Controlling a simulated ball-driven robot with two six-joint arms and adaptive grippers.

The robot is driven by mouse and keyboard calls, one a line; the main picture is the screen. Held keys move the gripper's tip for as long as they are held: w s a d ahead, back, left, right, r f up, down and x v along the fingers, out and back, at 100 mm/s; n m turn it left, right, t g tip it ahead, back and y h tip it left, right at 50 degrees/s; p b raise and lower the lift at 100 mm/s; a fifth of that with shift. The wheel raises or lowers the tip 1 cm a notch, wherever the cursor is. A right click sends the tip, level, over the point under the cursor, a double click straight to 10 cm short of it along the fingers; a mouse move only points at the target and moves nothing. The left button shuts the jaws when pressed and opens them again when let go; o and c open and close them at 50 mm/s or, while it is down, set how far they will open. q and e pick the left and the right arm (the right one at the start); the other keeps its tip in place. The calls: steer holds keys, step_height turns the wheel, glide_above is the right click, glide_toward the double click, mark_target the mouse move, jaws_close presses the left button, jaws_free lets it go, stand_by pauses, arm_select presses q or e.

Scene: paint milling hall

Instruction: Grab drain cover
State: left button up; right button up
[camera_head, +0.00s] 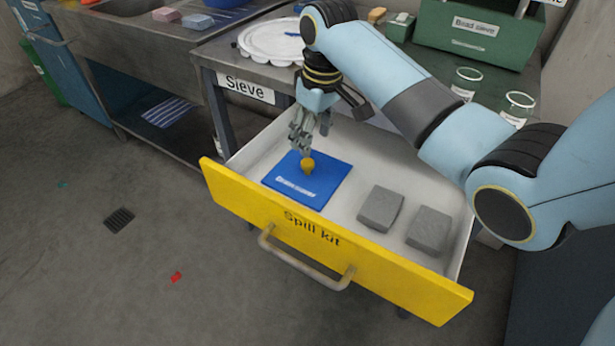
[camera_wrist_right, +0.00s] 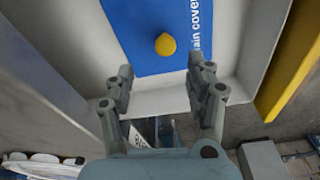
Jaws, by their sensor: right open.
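The drain cover (camera_head: 325,176) is a flat blue square with white lettering and a yellow knob (camera_head: 308,163). It lies in the left part of the open drawer marked "Spill kit" (camera_head: 240,208). In the right wrist view the drain cover (camera_wrist_right: 140,18) shows in part, with its knob (camera_wrist_right: 166,45) just beyond the fingertips. My right gripper (camera_head: 299,148) hangs open and empty above the knob, pointing down. In the right wrist view my right gripper (camera_wrist_right: 160,70) has its fingers spread wide. My left gripper is not in view.
Two grey blocks (camera_head: 381,208) (camera_head: 429,230) lie in the drawer's right part. The table edge with the "Sieve" label (camera_head: 246,89) is close behind my gripper. A white tray (camera_head: 272,41), jars (camera_head: 466,82) and a green "Bead sieve" box (camera_head: 470,35) stand on the table.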

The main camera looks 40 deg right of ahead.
mark_target(308, 162)
steer(key=f, duration=0.5)
steer(key=a+f+b, duration=0.1)
steer(key=f, duration=0.2)
steer(key=shift+w, duration=0.3)
steer(key=shift+r, duration=0.1)
jaws_close()
